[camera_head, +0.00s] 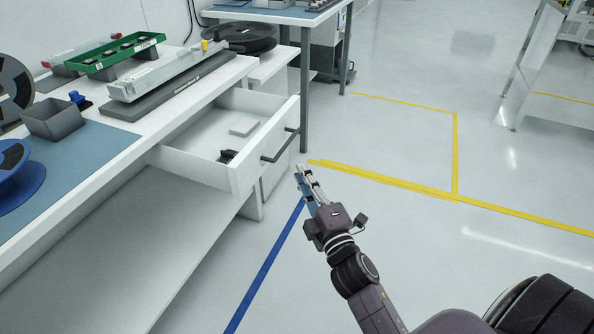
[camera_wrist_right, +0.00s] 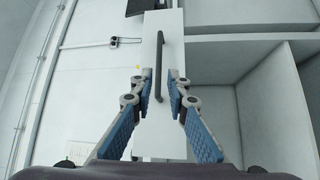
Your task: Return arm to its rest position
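My right gripper (camera_head: 301,172) points up in the head view, just right of and below the handle of the pulled-out drawer. In the right wrist view its two blue-padded fingers (camera_wrist_right: 160,80) are apart, with nothing held between them. The dark drawer handle (camera_wrist_right: 159,66) shows between the fingertips in that view. In the head view the handle (camera_head: 280,145) looks apart from the fingers. The white drawer (camera_head: 240,175) is open and holds a small black item (camera_head: 227,156) and a flat pale block (camera_head: 244,127). My left gripper is not in view.
A white workbench (camera_head: 206,92) with a blue mat (camera_head: 75,165) carries a grey bin (camera_head: 52,120), a green tray (camera_head: 115,52) and reels (camera_head: 18,175). The open drawer juts out beside my right gripper. Floor with yellow lines (camera_head: 400,184) is clear to the right.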

